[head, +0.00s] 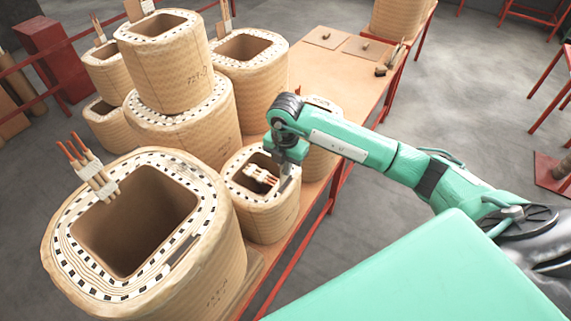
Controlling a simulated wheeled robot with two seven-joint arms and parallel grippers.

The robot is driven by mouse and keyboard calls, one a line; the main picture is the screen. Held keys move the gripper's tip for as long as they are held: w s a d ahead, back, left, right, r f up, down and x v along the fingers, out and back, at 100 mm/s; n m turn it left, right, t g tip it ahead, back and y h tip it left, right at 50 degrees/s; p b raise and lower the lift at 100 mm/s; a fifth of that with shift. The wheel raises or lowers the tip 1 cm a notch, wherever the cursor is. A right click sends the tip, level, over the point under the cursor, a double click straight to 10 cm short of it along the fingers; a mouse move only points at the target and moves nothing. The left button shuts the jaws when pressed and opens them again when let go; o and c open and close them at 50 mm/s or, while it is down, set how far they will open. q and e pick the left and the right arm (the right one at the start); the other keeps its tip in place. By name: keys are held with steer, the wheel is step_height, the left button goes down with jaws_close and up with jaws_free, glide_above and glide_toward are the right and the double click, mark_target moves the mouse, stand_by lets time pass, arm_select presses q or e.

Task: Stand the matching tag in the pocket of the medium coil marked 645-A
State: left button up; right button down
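My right gripper (284,172) points down over the right rim of a smaller wound coil (270,222) near the table's right edge. Its fingers are small and partly hidden, and I cannot tell whether they hold a tag. A thin grey piece shows below the gripper at the coil's rim; I cannot tell if it is a finger or a tag. Pale leads with reddish tips (259,178) lie across that coil's opening. No marking 645-A can be read on any coil. No tag can be made out for certain. My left gripper is not in view.
A large coil (225,275) with upright leads (95,175) stands at front left. Stacked coils (175,75) stand behind it, the upper one with a blurred mark. Another coil (318,160) is partly behind my arm. The table (320,75) has flat plates (328,38) at the back.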

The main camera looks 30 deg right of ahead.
mark_target(285, 180)
steer(key=shift+f+b, duration=1.75)
steer(key=shift+f, duration=1)
steer(key=shift+s, duration=0.1)
steer(key=c, duration=1.6)
jaws_free()
steer(key=shift+f, duration=0.15)
steer(key=shift+a, duration=0.1)
